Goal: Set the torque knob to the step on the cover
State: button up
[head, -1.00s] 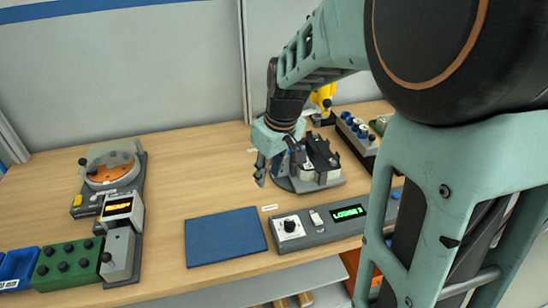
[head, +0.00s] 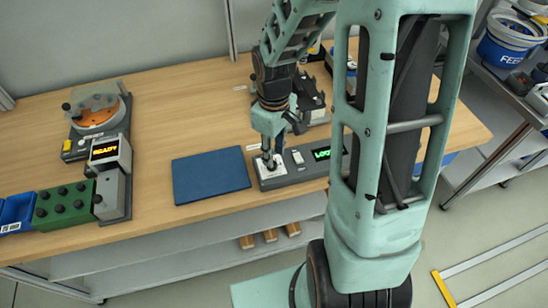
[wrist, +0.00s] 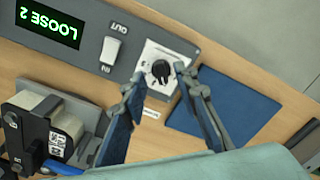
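The torque knob (wrist: 161,70) is black, on a white dial plate (wrist: 178,48) of a grey control panel (head: 269,182). A green display (wrist: 48,24) on it reads "LOOSE 2". My gripper (head: 268,157) points down over the knob in the head view and mostly hides it. In the wrist view my gripper (wrist: 158,78) is open, with its two fingers apart on either side of the knob; contact cannot be told. A fixture (wrist: 45,125) beside the panel carries a white label (wrist: 60,145) too small to read. I cannot tell which part is the cover.
A rocker switch (wrist: 110,50) marked OUT and IN sits by the knob. A blue mat (head: 210,175) lies left of the panel. Further left are a device with an orange disc (head: 95,112), a "READY" display (head: 104,149) and a green block (head: 65,204). Bare wood lies behind the mat.

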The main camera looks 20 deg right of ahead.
jog(key=shift+f, duration=1.65)
grip_shut()
